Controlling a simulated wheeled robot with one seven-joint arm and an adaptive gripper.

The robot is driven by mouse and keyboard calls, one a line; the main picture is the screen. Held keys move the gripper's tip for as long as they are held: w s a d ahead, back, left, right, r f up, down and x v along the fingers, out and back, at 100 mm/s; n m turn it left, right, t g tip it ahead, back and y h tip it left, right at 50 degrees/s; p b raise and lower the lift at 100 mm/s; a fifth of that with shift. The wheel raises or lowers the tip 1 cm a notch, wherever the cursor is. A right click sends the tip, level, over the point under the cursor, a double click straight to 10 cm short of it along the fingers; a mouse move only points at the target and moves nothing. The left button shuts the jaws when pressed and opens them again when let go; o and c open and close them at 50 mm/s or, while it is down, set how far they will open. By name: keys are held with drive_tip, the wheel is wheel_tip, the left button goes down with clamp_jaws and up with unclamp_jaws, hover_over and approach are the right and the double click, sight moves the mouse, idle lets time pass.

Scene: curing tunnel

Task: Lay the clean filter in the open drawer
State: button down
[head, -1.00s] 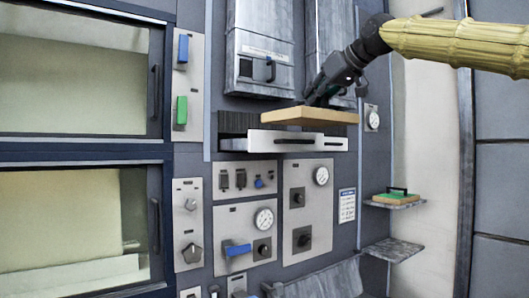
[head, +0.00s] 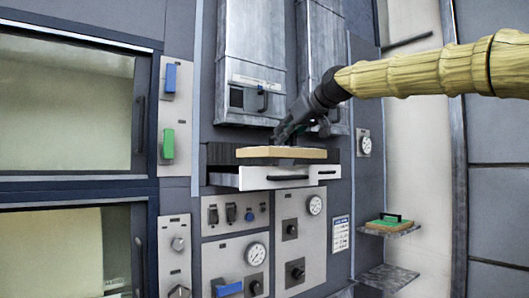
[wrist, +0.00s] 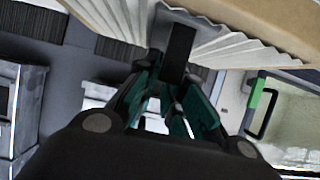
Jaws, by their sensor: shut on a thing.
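The clean filter (head: 280,153) is a flat panel with a tan frame. In the wrist view its white pleated face (wrist: 225,45) and a dark handle (wrist: 180,50) show. My gripper (head: 292,135) is shut on the filter's handle from above; in the wrist view its fingers (wrist: 172,85) close around that handle. The open drawer (head: 265,178) is pulled out of the panel, with a white front and a dark bar handle. The filter is level, directly over the drawer; whether it touches the drawer cannot be told. The drawer's inside is hidden.
Another filter, green-faced with a tan frame and black handle (head: 389,222), lies on a small shelf (head: 390,231) at right. Grey ducts (head: 255,45) rise behind my gripper. Gauges and switches (head: 256,253) sit below the drawer.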

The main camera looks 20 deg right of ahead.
drive_tip(key=shift+w+a+p, duration=0.3)
drive_tip(key=shift+a, duration=0.1)
drive_tip(key=shift+w+a+f+p, duration=0.15)
drive_tip(key=shift+w+a+p, duration=0.15)
drive_tip(key=shift+w+p, duration=0.35)
drive_tip(key=shift+w+d+r+p, duration=0.2)
drive_tip(key=shift+w+p, duration=0.15)
drive_tip(key=shift+p, duration=0.3)
drive_tip(key=w, duration=0.1)
drive_tip(key=w+a+p, duration=0.1)
drive_tip(key=w, duration=0.1)
drive_tip(key=w+p, duration=0.1)
drive_tip(key=w, duration=0.1)
drive_tip(key=shift+a+f, duration=0.2)
drive_tip(key=shift+a, duration=0.2)
drive_tip(key=f+p, duration=0.1)
drive_tip(key=f, duration=0.1)
drive_tip(key=w+f+p, duration=0.1)
drive_tip(key=f, duration=0.1)
drive_tip(key=w+a+f+p, duration=0.1)
drive_tip(key=f, duration=0.1)
drive_tip(key=shift+w+f, duration=0.15)
drive_tip(key=shift+w, duration=0.05)
drive_tip(key=shift+d+f, duration=0.1)
drive_tip(key=shift+f, duration=0.3)
